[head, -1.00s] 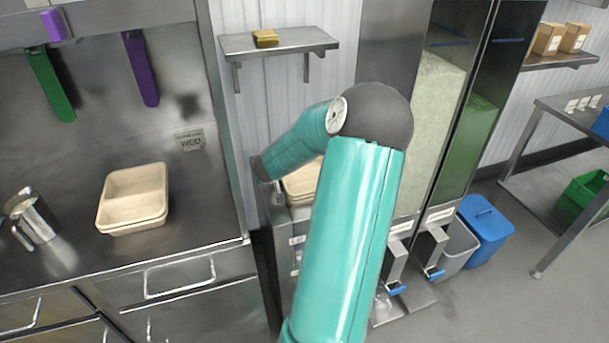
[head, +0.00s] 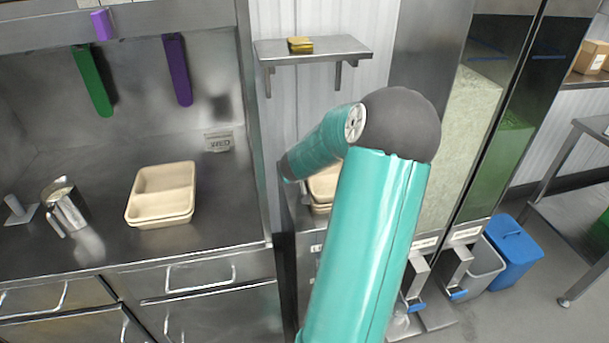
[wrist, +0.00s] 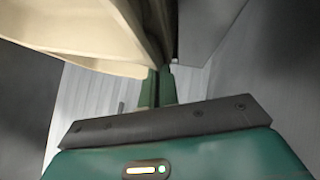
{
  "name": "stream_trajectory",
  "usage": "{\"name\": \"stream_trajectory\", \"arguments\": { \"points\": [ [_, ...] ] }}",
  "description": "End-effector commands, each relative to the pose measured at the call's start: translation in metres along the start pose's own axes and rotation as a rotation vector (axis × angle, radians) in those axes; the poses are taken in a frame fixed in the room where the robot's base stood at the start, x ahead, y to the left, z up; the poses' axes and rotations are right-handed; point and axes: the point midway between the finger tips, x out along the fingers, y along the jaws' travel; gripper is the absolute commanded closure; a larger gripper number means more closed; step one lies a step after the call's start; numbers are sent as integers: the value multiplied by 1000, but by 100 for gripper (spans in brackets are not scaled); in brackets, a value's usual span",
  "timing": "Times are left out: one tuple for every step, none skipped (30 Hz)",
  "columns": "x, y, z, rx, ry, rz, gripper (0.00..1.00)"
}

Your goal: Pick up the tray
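A pale beige tray (wrist: 95,30) fills the upper left of the wrist view, very close, and its rim runs to my fingertips. My gripper (wrist: 160,82) has its green fingers nearly together, with the tray's edge at their tips; it looks shut on that rim. In the head view my gripper is hidden behind my teal arm. Part of a beige tray or stack (head: 323,187) shows just behind the arm, mostly covered. Another beige divided tray (head: 160,190), seemingly stacked, rests on the steel counter at left.
A metal jug (head: 66,208) stands left on the counter. A wall shelf (head: 313,50) holds a yellow item. Tall dispensers (head: 465,130) stand on the right, with a grey bin (head: 484,268) and blue bin (head: 513,248) beside them. Drawers (head: 200,272) lie below the counter.

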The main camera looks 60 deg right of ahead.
Motion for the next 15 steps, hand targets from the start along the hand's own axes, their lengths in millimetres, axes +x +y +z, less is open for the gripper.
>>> {"name": "stream_trajectory", "arguments": {
  "points": [
    [-6,2,-7,-2,4,4,100],
    [-8,4,-9,-3,4,3,100],
    [-12,6,-13,-4,3,4,100],
    [-15,8,-16,-3,4,4,100],
    [-19,9,-20,-3,5,3,100],
    [-22,11,-24,-1,6,3,100],
    [-24,12,-25,-1,3,2,100],
    [-26,14,-27,-2,2,2,100],
    [-30,15,-30,-2,2,3,100],
    [-33,16,-33,-1,3,2,100],
    [-35,18,-35,-1,3,2,100],
    [-38,19,-39,-1,5,1,100],
    [-39,20,-40,0,3,2,100],
    [-41,22,-41,1,1,2,100],
    [-42,23,-42,1,0,2,100]
  ]
}}
